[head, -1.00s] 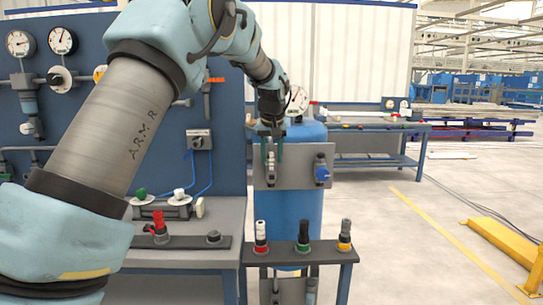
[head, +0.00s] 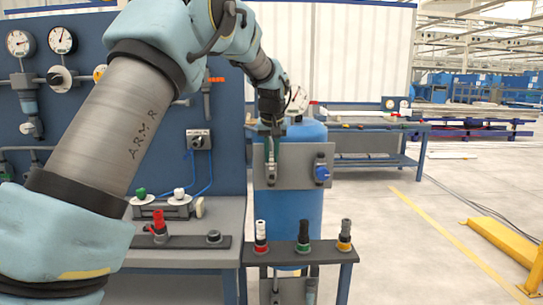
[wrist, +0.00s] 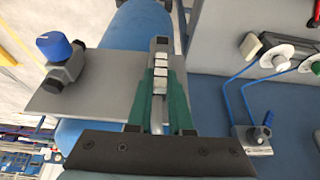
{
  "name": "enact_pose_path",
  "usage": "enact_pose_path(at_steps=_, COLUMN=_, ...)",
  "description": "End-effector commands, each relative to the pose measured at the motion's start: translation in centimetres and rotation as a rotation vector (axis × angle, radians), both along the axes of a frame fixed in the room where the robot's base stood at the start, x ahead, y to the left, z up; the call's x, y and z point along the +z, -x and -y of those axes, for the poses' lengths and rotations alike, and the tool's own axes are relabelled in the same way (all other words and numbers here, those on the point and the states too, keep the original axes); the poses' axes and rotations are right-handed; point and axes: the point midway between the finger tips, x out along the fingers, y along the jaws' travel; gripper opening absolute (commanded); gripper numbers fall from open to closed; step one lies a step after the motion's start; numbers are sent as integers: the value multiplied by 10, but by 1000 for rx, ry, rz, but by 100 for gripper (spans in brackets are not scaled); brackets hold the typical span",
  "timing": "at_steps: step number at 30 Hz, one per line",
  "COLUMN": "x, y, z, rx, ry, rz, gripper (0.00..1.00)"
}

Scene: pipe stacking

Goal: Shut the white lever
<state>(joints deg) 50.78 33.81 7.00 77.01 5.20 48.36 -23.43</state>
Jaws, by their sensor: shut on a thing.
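My gripper (head: 271,162) is in front of the left part of a grey plate (head: 296,178) fixed to a blue tank (head: 300,214). In the wrist view its green fingers (wrist: 160,82) are shut on the white lever (wrist: 159,110), a narrow pale bar that lies between them. The fingers hide the lever's sides. In the head view the lever is too small and covered to make out clearly.
A blue-knobbed valve (head: 321,172) sits on the plate's right side and also shows in the wrist view (wrist: 58,52). A front rack (head: 290,255) holds several coloured fittings. A workbench (head: 205,255) stands at left.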

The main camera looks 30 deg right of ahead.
Motion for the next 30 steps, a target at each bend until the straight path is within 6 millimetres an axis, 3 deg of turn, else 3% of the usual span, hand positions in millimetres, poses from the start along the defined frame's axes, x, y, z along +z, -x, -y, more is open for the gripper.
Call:
enact_pose_path(at_steps=22, x=1, y=0, z=1, rx=1, ry=-11, rz=5, gripper=0)
enact_pose_path(at_steps=30, x=3, y=4, z=9, rx=-4, ry=-112, rz=51, gripper=0)
